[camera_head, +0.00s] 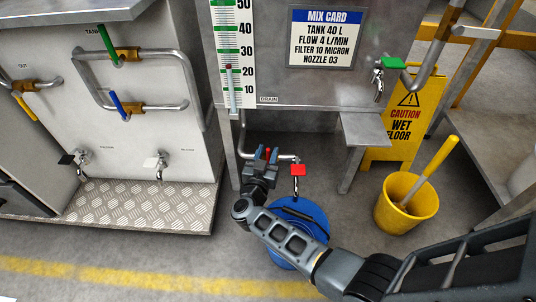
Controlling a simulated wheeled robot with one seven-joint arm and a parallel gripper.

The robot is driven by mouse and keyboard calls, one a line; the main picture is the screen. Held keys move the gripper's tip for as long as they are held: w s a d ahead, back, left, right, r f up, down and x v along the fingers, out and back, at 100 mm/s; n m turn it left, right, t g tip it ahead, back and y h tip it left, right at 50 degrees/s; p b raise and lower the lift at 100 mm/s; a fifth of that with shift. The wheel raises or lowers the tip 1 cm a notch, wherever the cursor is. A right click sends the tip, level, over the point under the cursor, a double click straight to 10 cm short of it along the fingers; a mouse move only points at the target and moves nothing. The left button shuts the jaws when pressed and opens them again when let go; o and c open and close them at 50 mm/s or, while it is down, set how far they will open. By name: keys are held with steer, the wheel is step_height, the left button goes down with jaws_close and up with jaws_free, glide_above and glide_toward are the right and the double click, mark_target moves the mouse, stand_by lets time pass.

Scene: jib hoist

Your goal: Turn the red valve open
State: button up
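The red valve (298,169) has a flat red handle on a small metal tap. It sits at the end of a pipe that comes out below the tank's drain label. The spout points down over a blue bucket (316,212). My gripper (266,154) is just left of the red handle, apart from it in the picture. Its two fingers point away from me with a narrow gap between them, and it looks open and empty. A small red spot shows between the fingers; I cannot tell what it is. My arm hides part of the bucket.
A tank (272,82) with a level gauge and a mix card stands behind. A green-handled tap (393,63) is at upper right. A yellow bucket (388,214) and a wet-floor sign (408,118) stand at right. A metal step (130,207) is at left.

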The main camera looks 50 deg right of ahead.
steer(key=shift+w+d, duration=0.2)
steer(key=shift+d, duration=0.3)
jaws_close()
